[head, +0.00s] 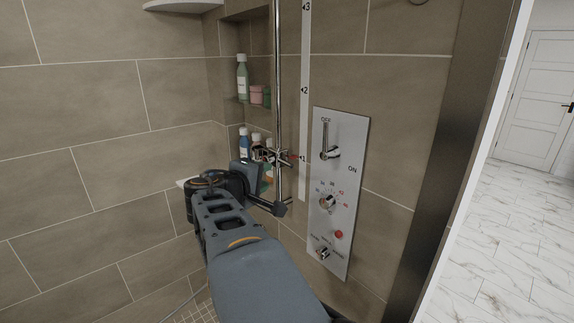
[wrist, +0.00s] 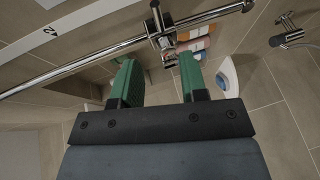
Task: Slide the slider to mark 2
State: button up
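The slider (head: 272,156) is a small chrome carriage with a red pointer on a vertical chrome rail (head: 278,80). The pointer is level with mark 1 on the white scale strip (head: 305,130); mark 2 (head: 305,91) is higher and mark 3 near the top. In the wrist view the slider (wrist: 163,32) lies just beyond my fingertips, with the rail running diagonally. My gripper (wrist: 157,75) has two green fingers apart with nothing between them. In the head view my arm hides most of the gripper, beside the slider's lower left. I cannot tell whether the fingers touch the slider.
A shower panel (head: 340,190) with a lever and knobs is right of the rail. A wall niche with bottles (head: 242,78) is behind the rail. A corner shelf (head: 180,4) is at top left. The rail between marks 1 and 2 is clear.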

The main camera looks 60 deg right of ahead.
aim_at(286, 164)
jog(key=p+x, duration=0.2)
jog(key=x, duration=1.1)
jog(key=shift+d+r, duration=0.1)
jog(key=shift+d, duration=0.2)
grip_shut()
